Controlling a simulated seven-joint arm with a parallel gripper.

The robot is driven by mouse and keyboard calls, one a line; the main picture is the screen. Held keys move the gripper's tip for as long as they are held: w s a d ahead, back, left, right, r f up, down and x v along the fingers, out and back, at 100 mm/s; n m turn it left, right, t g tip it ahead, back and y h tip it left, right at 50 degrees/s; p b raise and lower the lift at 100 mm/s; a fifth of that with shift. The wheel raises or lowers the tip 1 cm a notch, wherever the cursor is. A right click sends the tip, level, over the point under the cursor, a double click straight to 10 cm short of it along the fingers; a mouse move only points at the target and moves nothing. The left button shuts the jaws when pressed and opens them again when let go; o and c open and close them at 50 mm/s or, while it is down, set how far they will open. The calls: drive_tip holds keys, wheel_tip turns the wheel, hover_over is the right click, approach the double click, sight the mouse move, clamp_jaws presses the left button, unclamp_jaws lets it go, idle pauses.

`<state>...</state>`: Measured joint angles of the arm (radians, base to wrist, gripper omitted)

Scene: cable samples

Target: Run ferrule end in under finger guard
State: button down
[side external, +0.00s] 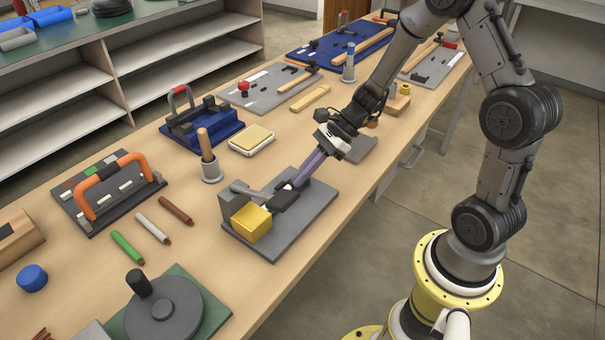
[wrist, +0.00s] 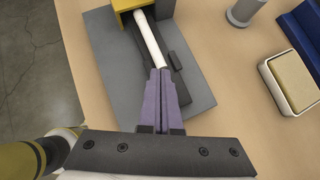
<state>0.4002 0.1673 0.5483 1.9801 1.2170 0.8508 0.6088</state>
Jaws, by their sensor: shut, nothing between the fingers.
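A grey base plate (side external: 304,222) carries a yellow finger guard (side external: 251,223), a grey block with a lever (side external: 236,195) and a black channel (side external: 285,201). In the wrist view a white cable sample (wrist: 150,42) lies along the black channel (wrist: 183,92). Its far end runs in at the yellow guard (wrist: 126,5) and is hidden there, so I cannot see a ferrule. My gripper (wrist: 162,73) has its purple fingers shut and empty, with the tips at the near end of the cable. In the side view my gripper (side external: 296,182) reaches down over the channel.
Green (side external: 127,248), white (side external: 153,229) and brown (side external: 176,210) samples lie left of the plate. A yellow pad in a white tray (side external: 252,140) and a wooden-handled tool in a grey cup (side external: 207,157) stand behind. The bench's front edge is close to the plate.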

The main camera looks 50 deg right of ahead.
drive_tip(key=shift+w+a, duration=0.4)
drive_tip(key=shift+a, duration=0.4)
